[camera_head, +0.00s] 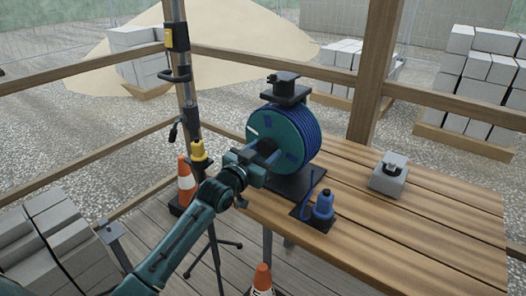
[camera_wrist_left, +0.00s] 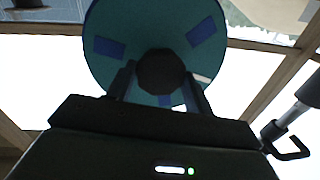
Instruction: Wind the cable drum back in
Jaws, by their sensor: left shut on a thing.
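The cable drum (camera_head: 312,138) stands on a dark base on the wooden table, with blue cable wound around it and a teal side face. My left gripper (camera_head: 263,153) is at that face, shut on the drum's dark handle knob (camera_wrist_left: 162,70). In the left wrist view, the fingers sit on either side of the knob, with the teal drum face (camera_wrist_left: 110,22) behind it. A blue cable end with a plug (camera_head: 323,206) stands on a small dark plate near the table's front edge. My right gripper is out of view.
A grey box (camera_head: 390,172) sits to the right on the table (camera_head: 440,215); the boards around it are clear. A dark clamp-like part (camera_head: 284,88) is above the drum. A pole stand (camera_head: 183,75) and traffic cones (camera_head: 186,180) stand left of and before the table.

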